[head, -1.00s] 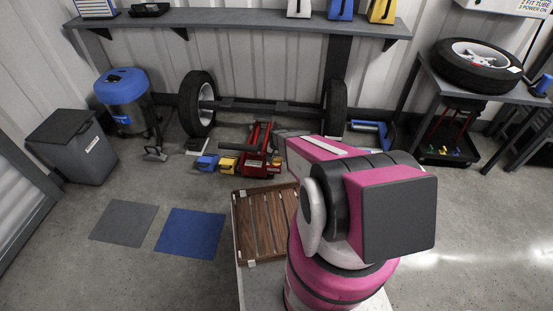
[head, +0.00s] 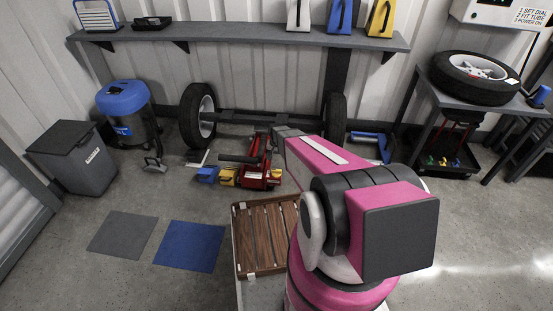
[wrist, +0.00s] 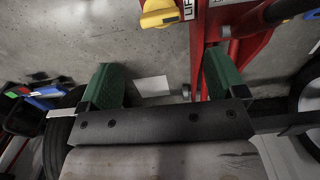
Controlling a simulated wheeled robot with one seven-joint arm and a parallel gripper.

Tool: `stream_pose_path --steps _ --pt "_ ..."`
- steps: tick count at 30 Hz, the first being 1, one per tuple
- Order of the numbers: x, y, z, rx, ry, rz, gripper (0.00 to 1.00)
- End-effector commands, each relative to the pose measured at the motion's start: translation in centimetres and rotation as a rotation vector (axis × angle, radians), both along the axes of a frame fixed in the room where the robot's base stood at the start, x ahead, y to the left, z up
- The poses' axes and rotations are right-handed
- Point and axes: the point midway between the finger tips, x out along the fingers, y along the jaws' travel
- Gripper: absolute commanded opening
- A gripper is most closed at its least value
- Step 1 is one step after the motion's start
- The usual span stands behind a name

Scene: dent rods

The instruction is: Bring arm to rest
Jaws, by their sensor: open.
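My arm rises in pink, white and dark grey at the centre right of the head view and hides part of the floor behind it. My gripper (wrist: 163,84) shows in the wrist view as two green fingers set wide apart, with nothing held between them. The jack also shows in the head view (head: 260,176), beside the grey far end of my arm. I cannot tell the exact gap between the gripper and the jack.
A slatted wooden tray (head: 240,243) is left of my arm. An axle with two wheels (head: 197,117) stands behind the jack, below a wall shelf (head: 230,38). A blue-topped vacuum (head: 128,108), a grey bin (head: 75,160) and a tyre table (head: 425,80) flank it. Floor at left, around the mats, is open.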

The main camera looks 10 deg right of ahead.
Motion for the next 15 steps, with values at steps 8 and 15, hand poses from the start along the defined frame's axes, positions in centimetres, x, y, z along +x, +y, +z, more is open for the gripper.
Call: stream_pose_path --steps 8,15 --pt "-2.5 0.0 3.9 0.0 -0.002 0.034 0.89" --pt "-11.3 0.1 16.3 0.0 -0.007 0.167 0.89"
